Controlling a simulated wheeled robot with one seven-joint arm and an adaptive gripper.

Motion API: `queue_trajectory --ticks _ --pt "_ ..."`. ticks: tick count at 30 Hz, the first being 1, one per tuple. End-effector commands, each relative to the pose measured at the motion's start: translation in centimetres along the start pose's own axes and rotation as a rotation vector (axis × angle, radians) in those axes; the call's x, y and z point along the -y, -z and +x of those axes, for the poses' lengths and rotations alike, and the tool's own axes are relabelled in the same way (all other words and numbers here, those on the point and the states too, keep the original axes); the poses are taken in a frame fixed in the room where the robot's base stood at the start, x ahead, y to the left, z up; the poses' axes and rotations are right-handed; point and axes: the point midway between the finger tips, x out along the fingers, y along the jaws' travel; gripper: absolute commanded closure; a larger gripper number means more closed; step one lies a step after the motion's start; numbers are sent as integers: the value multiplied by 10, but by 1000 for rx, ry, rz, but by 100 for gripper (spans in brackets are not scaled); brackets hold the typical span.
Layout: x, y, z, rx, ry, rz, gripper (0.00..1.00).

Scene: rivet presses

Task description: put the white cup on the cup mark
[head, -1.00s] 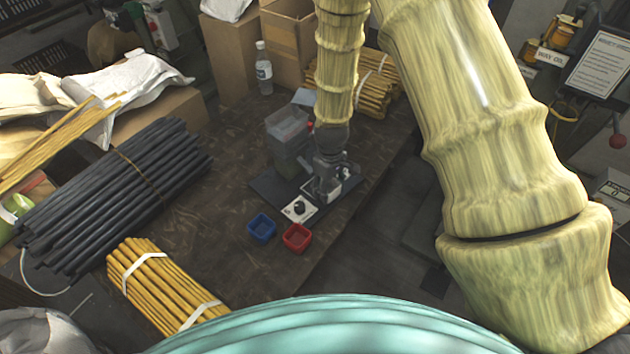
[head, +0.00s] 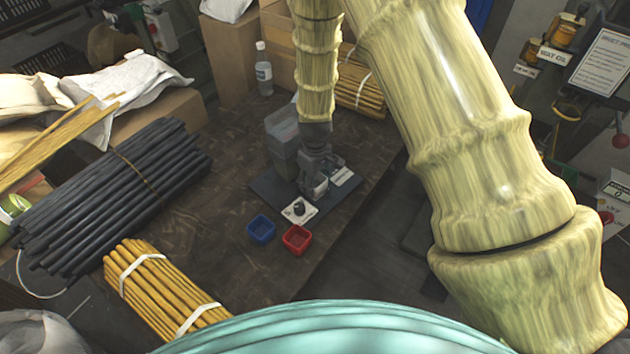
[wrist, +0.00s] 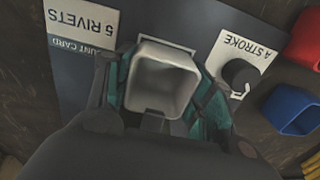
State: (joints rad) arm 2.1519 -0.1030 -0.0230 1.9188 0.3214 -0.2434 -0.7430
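The white cup (wrist: 164,84) is between the two fingers of my gripper (wrist: 165,92) in the wrist view, with its square opening facing the camera. The teal finger pads lie against its two sides, so the gripper looks shut on it. In the head view the cup (head: 320,187) shows small and pale under my gripper (head: 317,183), over the dark mat (head: 274,187). I cannot tell whether it touches the mat. A thin pale line shows on the mat behind the cup in the wrist view; I cannot make out the cup mark clearly.
A white card with a black knob, labelled "A STROKE" (wrist: 240,50), lies right of the cup in the wrist view. The "5 RIVETS" card (wrist: 82,25) lies left. A blue bin (head: 261,229) and a red bin (head: 297,239) stand in front. A translucent container (head: 284,135) stands behind.

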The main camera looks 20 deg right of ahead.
Motion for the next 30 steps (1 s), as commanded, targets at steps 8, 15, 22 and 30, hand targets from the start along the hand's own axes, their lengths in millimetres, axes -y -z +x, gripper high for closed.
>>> queue_trajectory --ticks 8,15,22,30 --pt "0 0 0 0 0 0 26" --pt "0 0 -5 0 0 1 26" --pt "0 0 -23 -2 -1 -1 26" --pt "0 0 -59 -2 -1 0 26"
